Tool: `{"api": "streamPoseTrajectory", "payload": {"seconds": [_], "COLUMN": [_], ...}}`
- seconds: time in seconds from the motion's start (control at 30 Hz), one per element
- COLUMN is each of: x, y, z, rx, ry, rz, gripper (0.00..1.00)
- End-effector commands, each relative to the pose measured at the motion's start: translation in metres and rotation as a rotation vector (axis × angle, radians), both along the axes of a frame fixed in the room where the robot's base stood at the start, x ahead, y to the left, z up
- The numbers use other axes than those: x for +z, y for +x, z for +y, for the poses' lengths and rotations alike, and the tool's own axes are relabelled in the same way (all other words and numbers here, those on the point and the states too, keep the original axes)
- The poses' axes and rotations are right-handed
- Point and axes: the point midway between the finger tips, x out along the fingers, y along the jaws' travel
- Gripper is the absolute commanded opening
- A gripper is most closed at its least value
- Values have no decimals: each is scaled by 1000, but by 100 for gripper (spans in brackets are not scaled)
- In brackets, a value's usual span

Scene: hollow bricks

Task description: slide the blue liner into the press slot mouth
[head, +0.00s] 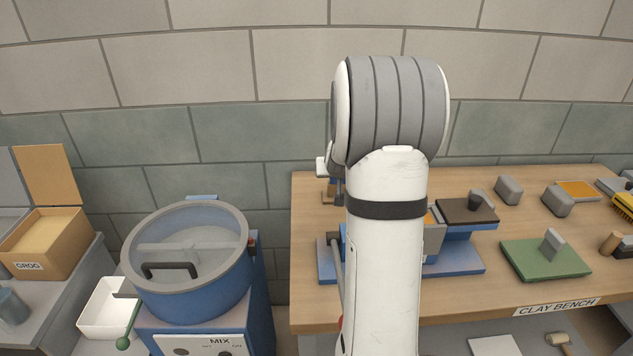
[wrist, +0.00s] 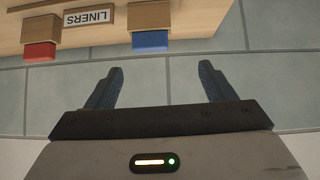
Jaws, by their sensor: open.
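In the wrist view the blue liner (wrist: 150,42) shows as a small blue block against a brown block at the edge of a wooden surface. My gripper (wrist: 159,76) is open and empty. Its two dark fingers are spread, with the blue liner ahead of the gap between them and apart from both. In the head view my arm hides most of the gripper and the liner. A blue-based machine (head: 462,256), which may be the press, stands on the bench partly behind my arm. I cannot make out its slot mouth.
A red liner (wrist: 40,52) sits left of the blue one, with a LINERS sign (wrist: 91,17) between them. The bench (head: 400,312) also holds a green board (head: 530,262) and grey blocks. A blue mixer (head: 185,285) stands left of the bench.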

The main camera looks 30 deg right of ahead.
Motion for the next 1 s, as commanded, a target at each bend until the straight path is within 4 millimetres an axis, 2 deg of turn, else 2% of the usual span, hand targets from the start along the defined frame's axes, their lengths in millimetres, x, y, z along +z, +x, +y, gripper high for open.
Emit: {"api": "streamPoseTrajectory", "payload": {"seconds": [0.03, 0.1, 0.23, 0.57, 0.83, 1.0], "x": [-14, -23, -31, -50, -72, -78], "y": [11, 17, 24, 46, 71, 78], "z": [-9, -21, -34, -44, -54, -57], "rx": [28, 25, 15, 13, 12, 12], "ry": [-1, -5, -13, -12, -13, -14], "rz": [-40, -65, -88, -89, -88, -89], "gripper": [76, 76, 76, 76, 76, 76]}}
